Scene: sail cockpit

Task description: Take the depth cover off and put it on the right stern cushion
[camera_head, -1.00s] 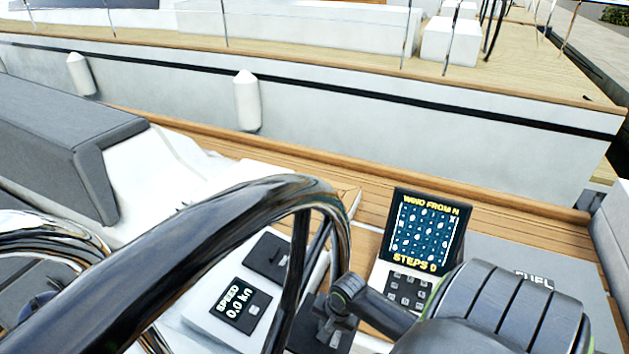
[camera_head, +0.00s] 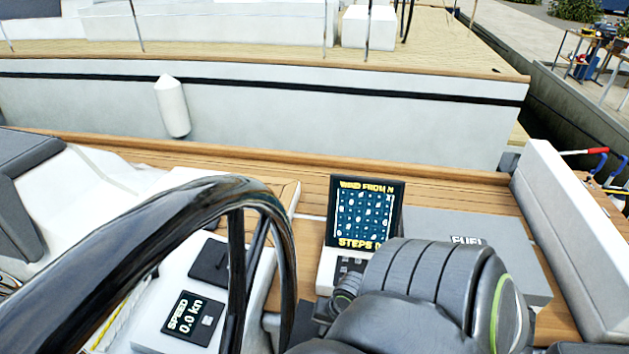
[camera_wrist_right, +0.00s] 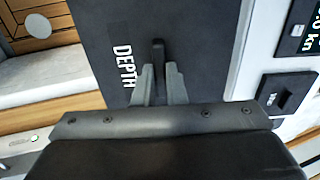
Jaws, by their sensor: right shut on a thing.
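The depth cover (camera_wrist_right: 205,50) is a dark flat panel with white DEPTH lettering and a small upright handle. My right gripper (camera_wrist_right: 158,78) is shut on that handle in the right wrist view. The cover looks raised and close to the camera, beside the white console. In the head view my right gripper (camera_head: 344,292) is small and partly hidden behind my bulky grey arm, right of the steering wheel. I cannot make out the cover clearly there. A light grey cushion (camera_head: 560,225) stands at the far right. My left gripper is out of view.
The black steering wheel (camera_head: 150,235) curves across the front left. The console carries a SPEED display (camera_head: 188,318) and another dark cover (camera_head: 210,262). A wind screen (camera_head: 364,213) stands beyond my right arm, and a grey FUEL box (camera_head: 470,222) lies behind it.

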